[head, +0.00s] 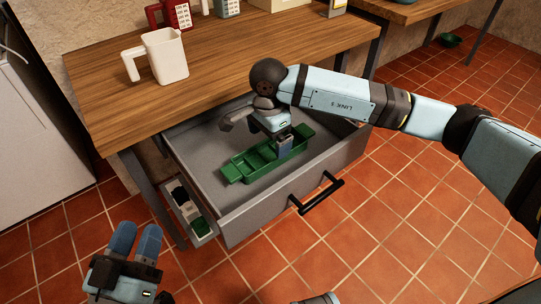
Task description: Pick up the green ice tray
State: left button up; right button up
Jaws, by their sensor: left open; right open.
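The green ice tray (247,163) lies inside the open grey drawer (205,159) under the wooden worktop. My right gripper (284,150) reaches down into the drawer over the right part of the tray. Its finger overlaps the tray in the picture; I cannot tell whether it touches. The gripper is open, and part of the tray is hidden behind it. My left gripper (136,240) is at the lower left, outside the drawer, open and empty above the tiled floor.
The worktop (215,60) holds a white pitcher (165,57) and a red box-like item (177,14). The drawer front has a black handle (316,193). A narrow grey bin (186,207) with small items sits left of the drawer. The tiled floor in front is clear.

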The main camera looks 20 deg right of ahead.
aim_at(270, 157)
jog(key=shift+f, duration=0.5)
jog(key=f, duration=0.1)
jog(key=f+b, duration=0.1)
jog(key=f, duration=0.1)
jog(key=f+b, duration=0.1)
jog(key=shift+w+d+f, duration=0.1)
jog(key=shift+d+f, duration=0.15)
jog(key=c, duration=0.9)
jog(key=shift+o, duration=0.2)
jog(key=shift+r, duration=0.2)
